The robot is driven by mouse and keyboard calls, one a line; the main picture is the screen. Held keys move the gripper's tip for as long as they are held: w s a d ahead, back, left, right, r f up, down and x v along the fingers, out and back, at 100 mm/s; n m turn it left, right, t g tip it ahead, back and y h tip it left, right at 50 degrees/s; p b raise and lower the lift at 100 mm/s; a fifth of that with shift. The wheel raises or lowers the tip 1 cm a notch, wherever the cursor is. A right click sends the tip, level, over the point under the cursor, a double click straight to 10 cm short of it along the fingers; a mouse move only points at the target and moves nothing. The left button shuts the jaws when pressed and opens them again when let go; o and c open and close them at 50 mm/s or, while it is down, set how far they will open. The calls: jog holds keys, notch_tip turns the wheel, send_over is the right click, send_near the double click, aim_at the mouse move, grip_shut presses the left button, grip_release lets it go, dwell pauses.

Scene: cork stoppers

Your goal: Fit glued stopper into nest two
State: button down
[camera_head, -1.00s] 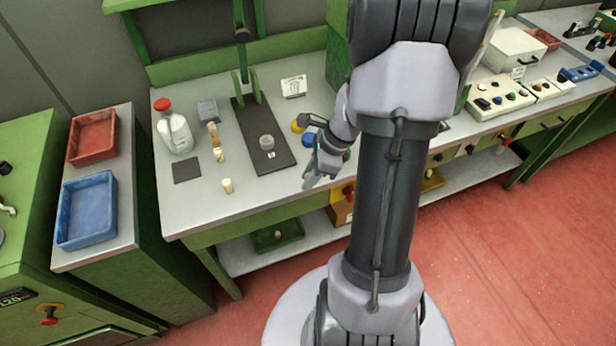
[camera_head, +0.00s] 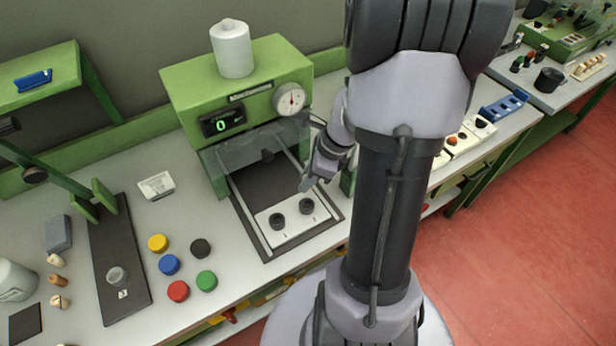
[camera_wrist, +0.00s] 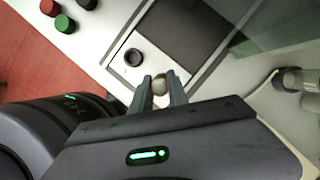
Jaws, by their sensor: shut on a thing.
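My gripper (camera_wrist: 160,88) is shut on a small brownish stopper (camera_wrist: 159,79), held between the fingertips in the wrist view. In the head view my gripper (camera_head: 306,186) is above the back right of a white nest plate (camera_head: 262,224); the stopper cannot be made out there. The plate has two dark round nests: nest one (camera_head: 278,221) at left and nest two (camera_head: 306,206) at right, just below my fingertips in the picture. In the wrist view one nest (camera_wrist: 133,57) shows left of the stopper; the other is hidden. The stopper's glue cannot be made out.
A green press (camera_head: 240,95) with gauge and "0" display stands behind the plate, with a clear guard (camera_head: 240,160) above it. Coloured round caps (camera_head: 178,291) lie left. Further left are a dark board (camera_head: 105,240) with a clear cup and several small corks (camera_head: 58,281).

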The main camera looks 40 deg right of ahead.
aim_at(301, 204)
jog(key=shift+f, duration=0.1)
jog(key=shift+a+f+b, duration=0.3)
jog(key=shift+f+b, duration=0.25)
jog(key=shift+b, duration=0.1)
notch_tip(301, 204, down, 5)
jog(key=b, duration=0.4)
jog(key=shift+d+f+b, duration=0.1)
jog(key=shift+b, duration=0.25)
jog(key=shift+f+b, duration=0.55)
jog(key=shift+f, duration=0.1)
dwell(0.6)
